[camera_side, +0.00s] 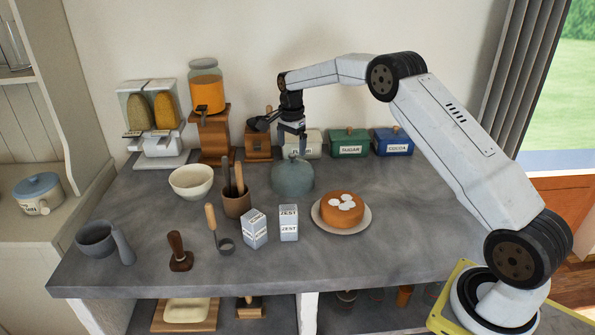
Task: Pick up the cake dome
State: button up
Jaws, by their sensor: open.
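The cake dome (292,180) is a grey-blue rounded cover with a small knob on top. It stands upright on the grey counter near the middle. My gripper (302,152) points down just above the dome, with its fingers around or beside the knob; I cannot tell which. The jaws are open. The knob is partly hidden by the fingers, and I cannot tell whether they touch it.
A plate (325,224) with an orange cake (342,207) is right of the dome. A utensil crock (237,203) and a cream bowl (191,182) are left. Two zest boxes (289,223) stand in front. Labelled canisters (348,143) line the wall. Right counter is clear.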

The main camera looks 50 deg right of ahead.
aim_at(292, 155)
jog(key=shift+f, duration=2.05)
grip_shut()
